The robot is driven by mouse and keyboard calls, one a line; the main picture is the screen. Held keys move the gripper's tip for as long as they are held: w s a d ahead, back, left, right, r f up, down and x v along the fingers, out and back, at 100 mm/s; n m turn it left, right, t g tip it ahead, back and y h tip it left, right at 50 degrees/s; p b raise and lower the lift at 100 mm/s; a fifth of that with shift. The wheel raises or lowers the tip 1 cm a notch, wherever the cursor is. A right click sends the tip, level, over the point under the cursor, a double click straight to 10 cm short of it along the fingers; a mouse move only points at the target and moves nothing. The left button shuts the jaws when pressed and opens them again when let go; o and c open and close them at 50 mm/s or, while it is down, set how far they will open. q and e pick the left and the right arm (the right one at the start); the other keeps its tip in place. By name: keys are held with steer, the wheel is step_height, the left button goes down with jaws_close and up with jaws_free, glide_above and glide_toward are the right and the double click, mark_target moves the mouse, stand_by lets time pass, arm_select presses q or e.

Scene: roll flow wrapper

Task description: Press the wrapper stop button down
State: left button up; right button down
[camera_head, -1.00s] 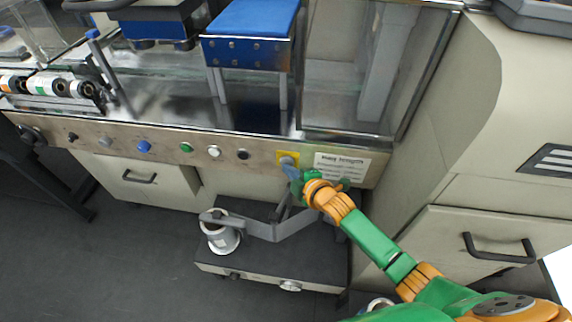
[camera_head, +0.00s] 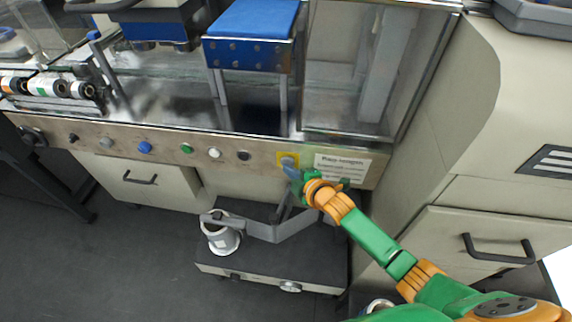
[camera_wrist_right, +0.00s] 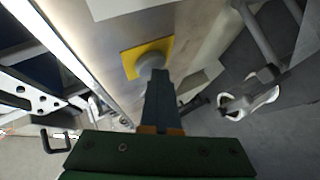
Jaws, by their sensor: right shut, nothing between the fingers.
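The wrapper stop button is a grey round knob on a yellow square plate (camera_head: 282,157) at the right of the metal control panel. In the right wrist view its grey cap (camera_wrist_right: 151,62) stands in the middle of the yellow plate (camera_wrist_right: 130,58). My right gripper (camera_head: 290,172) is shut and empty. Its tip (camera_wrist_right: 155,76) overlaps the lower edge of the cap in the wrist view, at or very near it; I cannot tell if it touches. Part of the cap is hidden behind the fingers. My left gripper is not in view.
The panel also carries a black knob (camera_head: 243,156), a white button (camera_head: 214,153), a green button (camera_head: 187,148) and a blue button (camera_head: 145,147). A white label (camera_head: 341,165) is right of the plate. A grey low cart (camera_head: 270,262) stands below.

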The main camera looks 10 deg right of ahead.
steer(key=s+p, duration=0.1)
steer(key=s+a+p, duration=0.1)
steer(key=s, duration=0.1)
steer(key=s+a+p, duration=0.1)
steer(key=s, duration=0.1)
steer(key=shift+s+a+f+p, duration=0.1)
steer(key=shift+s+p, duration=0.15)
steer(key=shift+p, duration=0.15)
steer(key=s+d+f+m+g+h, duration=0.1)
steer(key=s+d+f+m+g, duration=0.15)
steer(key=s+f, duration=0.3)
steer(key=s+d+f+m+g+h+p, duration=0.1)
steer(key=s+d+f+m, duration=0.15)
steer(key=s+f, duration=0.3)
steer(key=s+d+f+m+g+h, duration=0.1)
steer(key=s+f+m+g, duration=0.1)
steer(key=s+f+m, duration=0.3)
steer(key=s+d+f+m+g, duration=0.1)
steer(key=s+f+m+g, duration=0.1)
steer(key=s, duration=0.8)
steer(key=s+d+f+m+g, duration=0.2)
steer(key=s+f, duration=0.4)
steer(key=s, duration=0.5)
steer(key=shift+s+f+m+g+h+p, duration=0.3)
steer(key=shift+m+g+h+p, duration=0.15)
steer(key=shift+m+g, duration=0.4)
steer(key=shift+w, duration=0.1)
